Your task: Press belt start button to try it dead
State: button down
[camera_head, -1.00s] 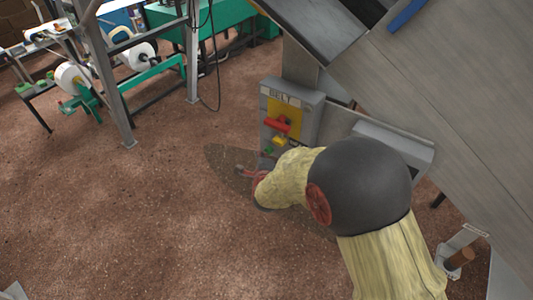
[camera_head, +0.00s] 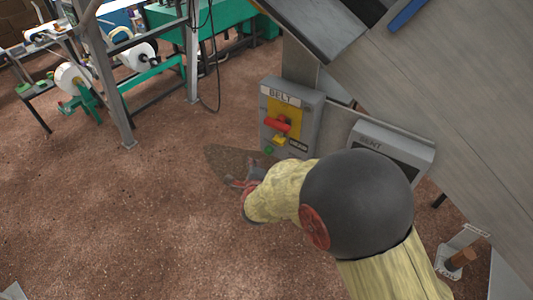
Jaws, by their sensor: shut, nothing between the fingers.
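The grey control box labelled BELT (camera_head: 308,118) is fixed to a post under the conveyor frame. It has a red rotary handle (camera_head: 277,124) on a yellow plate, with a small yellow piece (camera_head: 279,140) just below the handle. A green button (camera_head: 268,150) sits near the bottom of the box face. My gripper (camera_head: 234,183) is shut and empty, in front of the box, below and left of the green button and apart from it in the picture. My arm comes in from the lower right and hides the area below the box.
A second grey box (camera_head: 405,140), with a partly readable label, stands right of the BELT box. The sloped conveyor side (camera_head: 470,110) fills the right. Green machinery with white rolls (camera_head: 72,76) and a metal post (camera_head: 112,90) stand at the upper left. The brown floor on the left is clear.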

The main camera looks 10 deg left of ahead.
jog(key=shift+s+a, duration=0.3)
jog(key=shift+s, duration=0.5)
